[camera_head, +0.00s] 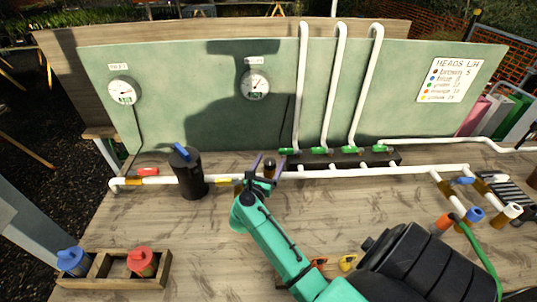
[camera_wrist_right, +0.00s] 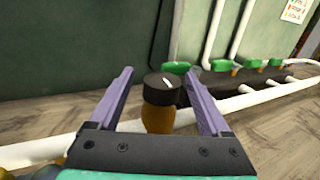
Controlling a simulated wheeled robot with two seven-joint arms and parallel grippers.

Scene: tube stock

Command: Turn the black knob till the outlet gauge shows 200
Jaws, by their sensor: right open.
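The black knob (camera_wrist_right: 162,89) sits on top of a brass body (camera_wrist_right: 158,119) on the white pipe, with a white mark on its top. In the head view the knob (camera_head: 270,162) is partly hidden by my right gripper (camera_head: 267,163). My right gripper is open, its two purple fingers (camera_wrist_right: 161,97) on either side of the knob with gaps showing. The right gauge (camera_head: 255,85) on the green board has a label and digits too small to read. The left gauge (camera_head: 122,91) also has a needle and a small readout. My left gripper is not in view.
A black canister (camera_head: 187,174) with a blue top stands on the pipe left of my gripper. Several green valves (camera_head: 319,150) and white risers stand behind on the right. A wooden tray (camera_head: 104,268) with blue and red parts lies front left.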

